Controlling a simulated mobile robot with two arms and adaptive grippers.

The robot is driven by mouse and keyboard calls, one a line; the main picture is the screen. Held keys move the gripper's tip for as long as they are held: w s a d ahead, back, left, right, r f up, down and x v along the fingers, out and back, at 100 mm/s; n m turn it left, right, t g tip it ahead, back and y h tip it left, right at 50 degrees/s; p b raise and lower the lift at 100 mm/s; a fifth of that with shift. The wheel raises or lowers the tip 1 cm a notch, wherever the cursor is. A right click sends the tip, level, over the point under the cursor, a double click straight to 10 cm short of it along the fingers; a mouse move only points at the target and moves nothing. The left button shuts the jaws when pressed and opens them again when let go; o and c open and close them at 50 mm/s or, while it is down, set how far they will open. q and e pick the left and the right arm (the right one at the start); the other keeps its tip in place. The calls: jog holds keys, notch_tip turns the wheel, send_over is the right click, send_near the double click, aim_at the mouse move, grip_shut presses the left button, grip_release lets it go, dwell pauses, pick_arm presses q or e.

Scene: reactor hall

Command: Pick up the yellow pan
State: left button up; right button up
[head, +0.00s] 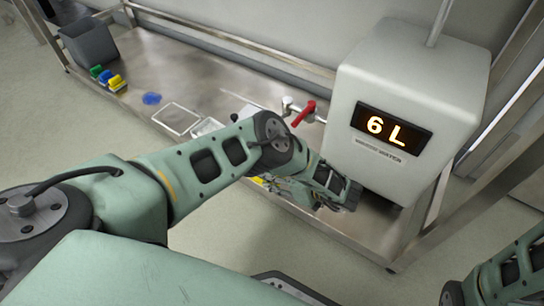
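A small patch of yellow (258,181) shows at the bench's front edge, just below my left forearm. It may be part of the yellow pan, but the arm hides most of it. My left gripper (328,196) is over the bench, in front of the white display box and to the right of the yellow patch. Its fingers are dark and partly hidden by its own wrist, so I cannot make out whether they are open or shut on anything. Part of my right arm shows at the bottom right corner; its gripper is out of view.
A white box (400,75) reading "6 L" stands on the steel bench (140,62). A red-handled tap (303,113) is beside it. A grey bin (90,45), coloured blocks (117,82), a blue item (152,98) and a white-outlined square (177,105) are at left.

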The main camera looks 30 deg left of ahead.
aim_at(256, 175)
pick_arm(q)
jog(key=b+x, duration=0.2)
jog(key=x, duration=0.1)
jog(key=b+x, duration=0.1)
jog(key=x, duration=0.2)
jog(key=shift+s+a+f+b, duration=0.2)
jog(key=shift+a+f+b, duration=0.05)
jog(key=shift+f+b, duration=0.1)
jog(key=shift+a, duration=0.45)
jog(key=shift+c, duration=0.4)
grip_shut()
jog(key=shift+w, duration=0.1)
